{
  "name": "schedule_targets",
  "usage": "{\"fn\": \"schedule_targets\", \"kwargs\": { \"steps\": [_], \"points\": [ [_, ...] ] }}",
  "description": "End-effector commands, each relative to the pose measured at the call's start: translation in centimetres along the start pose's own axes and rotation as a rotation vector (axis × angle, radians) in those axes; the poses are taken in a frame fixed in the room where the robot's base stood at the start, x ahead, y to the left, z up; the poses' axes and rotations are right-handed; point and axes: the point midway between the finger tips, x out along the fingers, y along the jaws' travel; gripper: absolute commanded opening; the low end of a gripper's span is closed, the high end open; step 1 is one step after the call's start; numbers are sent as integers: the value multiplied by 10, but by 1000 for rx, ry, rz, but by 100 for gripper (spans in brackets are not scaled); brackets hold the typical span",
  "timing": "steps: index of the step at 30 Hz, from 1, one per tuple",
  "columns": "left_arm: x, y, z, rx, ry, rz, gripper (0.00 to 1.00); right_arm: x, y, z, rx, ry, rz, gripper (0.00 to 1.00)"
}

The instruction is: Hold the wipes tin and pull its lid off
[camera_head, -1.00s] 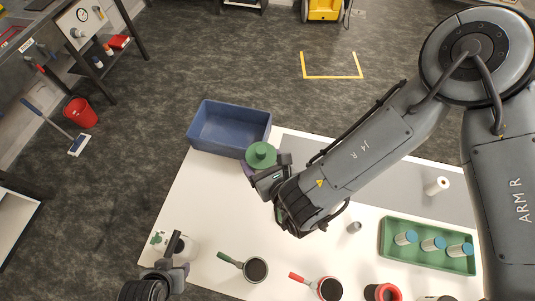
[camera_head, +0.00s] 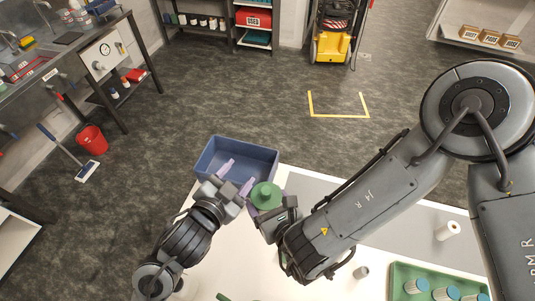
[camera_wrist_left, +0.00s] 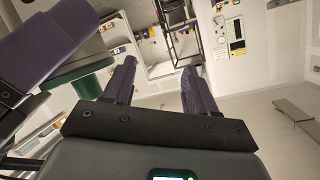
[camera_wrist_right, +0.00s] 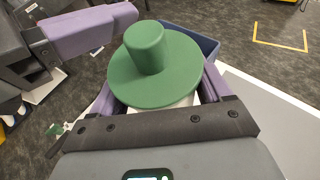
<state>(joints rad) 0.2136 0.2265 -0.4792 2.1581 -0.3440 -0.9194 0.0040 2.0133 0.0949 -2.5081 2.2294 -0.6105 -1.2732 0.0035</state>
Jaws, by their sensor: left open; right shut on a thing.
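The wipes tin has a green lid (camera_head: 265,195) with a raised round knob. In the right wrist view the wide lid (camera_wrist_right: 150,75) sits on top, and a strip of the white tin (camera_wrist_right: 186,102) shows beneath it. My right gripper (camera_head: 268,211) is shut on the tin below the lid and holds it upright. My left gripper (camera_head: 238,174) is open and empty, just left of the lid and apart from it. In the left wrist view the lid (camera_wrist_left: 78,82) is left of the open fingers, not between them. Most of the tin's body is hidden.
A blue bin (camera_head: 236,160) stands just behind both grippers at the table's far left corner. A green tray (camera_head: 398,290) with blue-topped jars is at the front right.

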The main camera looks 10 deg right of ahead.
Motion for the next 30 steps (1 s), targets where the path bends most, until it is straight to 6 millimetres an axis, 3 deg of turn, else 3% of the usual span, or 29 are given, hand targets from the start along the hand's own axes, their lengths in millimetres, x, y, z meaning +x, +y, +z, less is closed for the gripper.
{"fn": "schedule_targets", "kwargs": {
  "steps": [1,6,15,20,24,30],
  "points": [
    [8,-4,-24,65,64,8,57,0,0,0,0,-1,0,23],
    [24,-1,-95,277,261,62,57,0,0,0,0,-1,0,23],
    [29,18,-185,656,531,205,57,0,0,0,0,-1,0,23],
    [24,50,-218,893,657,322,57,0,0,0,0,-1,0,23],
    [15,94,-233,1137,769,451,57,0,0,0,0,-1,0,23],
    [2,148,-221,1503,898,667,57,0,0,0,0,-1,0,23]
  ]
}}
